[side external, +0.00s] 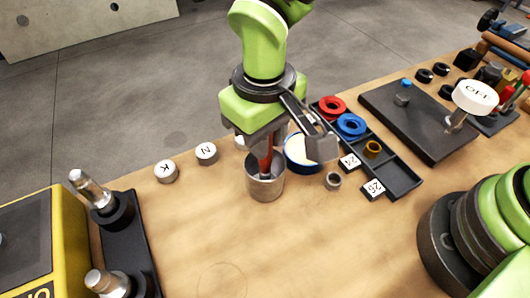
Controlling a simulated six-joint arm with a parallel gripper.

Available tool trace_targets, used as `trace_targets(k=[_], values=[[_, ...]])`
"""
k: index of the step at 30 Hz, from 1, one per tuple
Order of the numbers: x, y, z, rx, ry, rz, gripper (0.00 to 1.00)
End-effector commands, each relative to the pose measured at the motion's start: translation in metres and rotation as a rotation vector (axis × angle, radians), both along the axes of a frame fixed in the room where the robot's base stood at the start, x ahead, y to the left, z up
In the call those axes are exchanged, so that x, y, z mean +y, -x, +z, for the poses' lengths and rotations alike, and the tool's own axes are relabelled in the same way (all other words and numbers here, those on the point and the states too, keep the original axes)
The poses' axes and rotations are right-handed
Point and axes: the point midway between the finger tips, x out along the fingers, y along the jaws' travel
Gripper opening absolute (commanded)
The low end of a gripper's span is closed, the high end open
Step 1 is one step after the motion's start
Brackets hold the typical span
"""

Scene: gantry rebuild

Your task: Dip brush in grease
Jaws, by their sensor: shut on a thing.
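My gripper (266,140) points down over the bench, shut on the brush (266,158), whose reddish handle shows below the jaws. The brush is roughly upright, and its lower end is inside a metal cup (265,186). The bristles are hidden by the cup wall, so I cannot tell whether they touch anything. A blue-rimmed round tin (299,161) with pale, cream content, possibly the grease, stands just right of the cup. A grey part of my gripper covers the tin's right side.
A dark tray (395,178) with red and blue rings lies to the right, beside a dark plate (420,118) with a white OFF knob (475,97). Lettered caps (166,171) lie left. A small metal ring (333,181) is near the cup. The front middle bench is clear.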

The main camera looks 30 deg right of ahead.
Motion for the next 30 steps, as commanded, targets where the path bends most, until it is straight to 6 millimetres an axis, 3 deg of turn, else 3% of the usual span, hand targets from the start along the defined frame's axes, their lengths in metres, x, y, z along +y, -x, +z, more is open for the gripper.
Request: trace_targets(k=[5, 16, 25, 30], values=[[0.001, -0.001, 0.017, -0.004, -0.003, -0.001, 0.00], [0.000, -0.001, 0.087, -0.004, 0.003, 0.000, 0.00], [-0.044, -0.017, 0.093, 0.004, 0.263, 0.003, 0.00], [-0.057, -0.022, 0.089, 0.002, 0.342, -0.001, 0.00]])
